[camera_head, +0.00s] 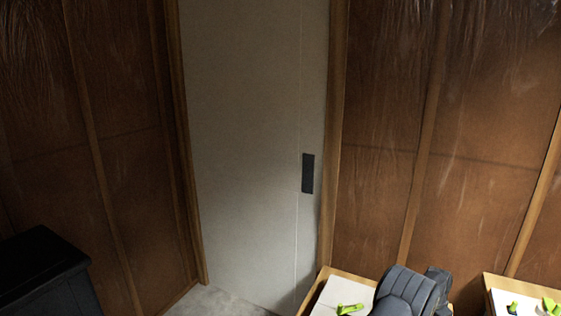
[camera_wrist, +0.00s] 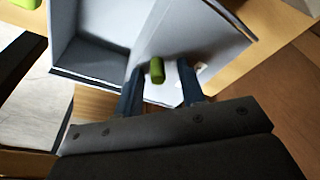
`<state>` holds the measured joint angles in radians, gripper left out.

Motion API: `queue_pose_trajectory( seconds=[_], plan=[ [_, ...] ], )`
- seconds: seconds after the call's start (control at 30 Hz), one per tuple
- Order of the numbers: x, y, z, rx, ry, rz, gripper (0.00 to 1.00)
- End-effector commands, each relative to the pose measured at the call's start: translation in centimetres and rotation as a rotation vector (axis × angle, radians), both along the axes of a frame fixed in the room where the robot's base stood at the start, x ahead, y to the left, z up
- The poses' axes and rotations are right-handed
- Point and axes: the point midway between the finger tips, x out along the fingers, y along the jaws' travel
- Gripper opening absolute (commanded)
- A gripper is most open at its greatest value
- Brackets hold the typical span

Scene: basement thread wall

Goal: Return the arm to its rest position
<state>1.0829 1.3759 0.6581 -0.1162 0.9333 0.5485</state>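My gripper (camera_wrist: 161,68) shows in the wrist view with its two dark blue fingers spread apart. A small green piece (camera_wrist: 157,71) shows between the fingertips, with gaps on both sides, so the fingers do not grip it. The fingers point over a pale grey open box (camera_wrist: 95,55); whether the green piece lies in it or on its edge I cannot tell. In the head view, a dark rounded part of my arm (camera_head: 405,292) rises at the bottom right. My gripper is hidden there.
A wooden-edged white surface (camera_head: 325,298) with a green item (camera_head: 350,309) is left of my arm. Another (camera_head: 500,296) with green items (camera_head: 550,306) is at right. A dark cabinet (camera_head: 42,270) stands at left. Behind are a pale wall panel (camera_head: 245,130) and sheeted stud walls.

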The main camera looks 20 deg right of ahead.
Motion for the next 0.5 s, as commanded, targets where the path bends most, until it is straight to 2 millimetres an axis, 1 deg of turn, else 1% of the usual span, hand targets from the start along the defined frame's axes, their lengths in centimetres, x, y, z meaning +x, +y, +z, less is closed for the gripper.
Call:
queue_pose_trajectory(
  seconds=[0.2, 0.5],
  plan=[
    [-1.2, 1.2, 0.2, 0.001, 0.001, 0.000, 0.36],
    [-1.6, 1.6, 0.1, 0.000, 0.000, 0.000, 0.36]
  ],
)
